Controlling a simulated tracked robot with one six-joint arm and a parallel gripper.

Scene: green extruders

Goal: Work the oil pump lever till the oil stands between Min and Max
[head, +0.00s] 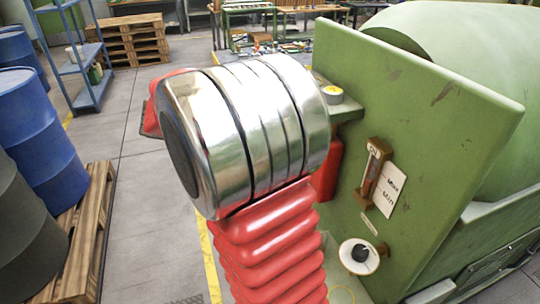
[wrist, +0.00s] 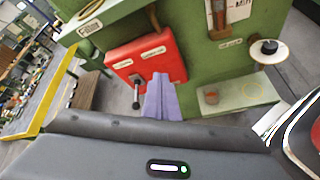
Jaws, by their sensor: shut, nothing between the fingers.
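The red oil pump box (wrist: 147,58) is on the green machine's side in the wrist view; in the head view my arm hides most of it. Its lever (wrist: 136,92), a short bar with a black grip, sticks out at the lower left of the box. My gripper (wrist: 159,78), with purple fingers, is shut and empty in front of the box, just right of the lever. I cannot tell if they touch. The oil gauge (head: 374,172) is upright beside a Max/Min plate (head: 390,190). Its oil level is too small to read.
A white disc with a black knob (head: 359,256) is below the gauge. Blue drums (head: 40,130) on pallets and a blue shelf (head: 85,70) are at the left. The floor between is clear.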

